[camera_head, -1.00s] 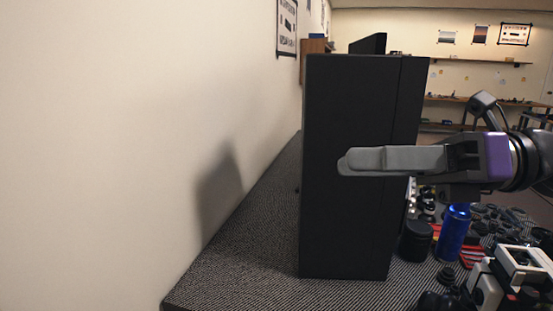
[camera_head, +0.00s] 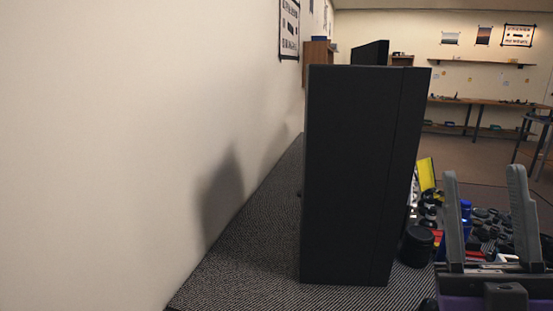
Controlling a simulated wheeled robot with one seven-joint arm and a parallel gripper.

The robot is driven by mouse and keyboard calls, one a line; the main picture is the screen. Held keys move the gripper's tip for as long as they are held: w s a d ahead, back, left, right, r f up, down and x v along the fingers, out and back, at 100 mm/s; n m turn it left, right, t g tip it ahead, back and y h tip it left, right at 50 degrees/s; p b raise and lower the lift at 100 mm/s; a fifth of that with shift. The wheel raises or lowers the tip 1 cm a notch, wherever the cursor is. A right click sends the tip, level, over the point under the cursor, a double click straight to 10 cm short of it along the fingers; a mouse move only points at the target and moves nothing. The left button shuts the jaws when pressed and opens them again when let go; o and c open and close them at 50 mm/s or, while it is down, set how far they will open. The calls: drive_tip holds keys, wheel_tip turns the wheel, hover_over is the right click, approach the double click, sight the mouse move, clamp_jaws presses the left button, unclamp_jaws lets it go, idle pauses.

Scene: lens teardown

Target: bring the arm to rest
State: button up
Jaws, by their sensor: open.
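My gripper (camera_head: 486,215) is at the lower right of the head view. Its two grey fingers point up and stand wide apart, with nothing held between them. The gripper's dark and purple body is cut off by the bottom edge of the picture. The fingers hide part of the cluttered table behind them. The rest of my arm is out of view.
A tall black cabinet (camera_head: 350,180) stands on the dark textured table (camera_head: 245,260), left of my gripper. A black cylinder (camera_head: 416,246) and a yellow object (camera_head: 426,173) are between them, with several small parts behind. A bare wall (camera_head: 110,150) is at left.

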drive_tip(key=s+f+m+g+h+p, duration=0.1)
drive_tip(key=s+f+m+g+h, duration=0.2)
drive_tip(key=f, duration=0.4)
drive_tip(key=s+f+m+g+h, duration=0.2)
drive_tip(key=f+m+h, duration=0.25)
drive_tip(key=f, duration=0.25)
drive_tip(key=s+f+m+g+h+p, duration=0.1)
drive_tip(key=s+f+m+g+h, duration=0.15)
drive_tip(key=f+m+h, duration=0.35)
drive_tip(key=s+a+f+n+g+y, duration=0.1)
drive_tip(key=s+f+n+g+y, duration=0.1)
drive_tip(key=s+f+g+y, duration=0.2)
drive_tip(key=s+a+f+n+g+y+p, duration=0.1)
drive_tip(key=s+f+n+g+y, duration=0.1)
drive_tip(key=s+f, duration=0.8)
drive_tip(key=s+g+y, duration=0.1)
drive_tip(key=s+g, duration=0.1)
drive_tip(key=s, duration=0.3)
drive_tip(key=shift+s+f+y, duration=0.2)
drive_tip(key=shift+s+y, duration=0.15)
drive_tip(key=shift+s, duration=0.05)
drive_tip(key=shift+a, duration=0.1)
drive_tip(key=shift+c, duration=0.5)
